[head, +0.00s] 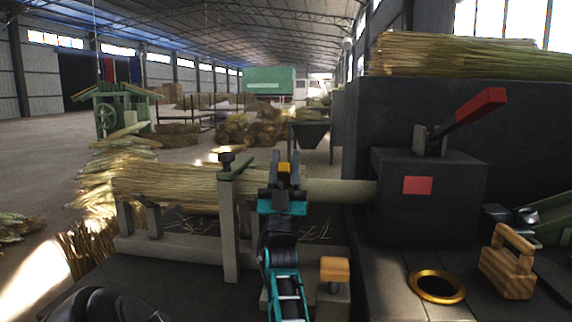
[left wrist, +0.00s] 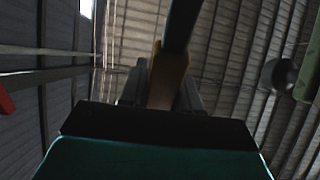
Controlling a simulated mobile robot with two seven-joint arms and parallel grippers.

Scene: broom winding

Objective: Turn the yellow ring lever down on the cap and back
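The yellow ring lever shows as a small yellow piece (head: 284,168) between the dark fingers of my left gripper (head: 284,180), in front of the pale broom handle. In the left wrist view the orange-yellow lever (left wrist: 168,82) stands between the two grey fingers (left wrist: 160,90), which appear to close on both its sides. A dark bar runs up from it. The ring shape and the cap cannot be made out; the gripper hides part of them. My right gripper is not in view.
A straw bundle (head: 170,185) lies on the winding stand, beside a clamp post (head: 229,215). A wooden knob (head: 335,269) stands close right of my left arm.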

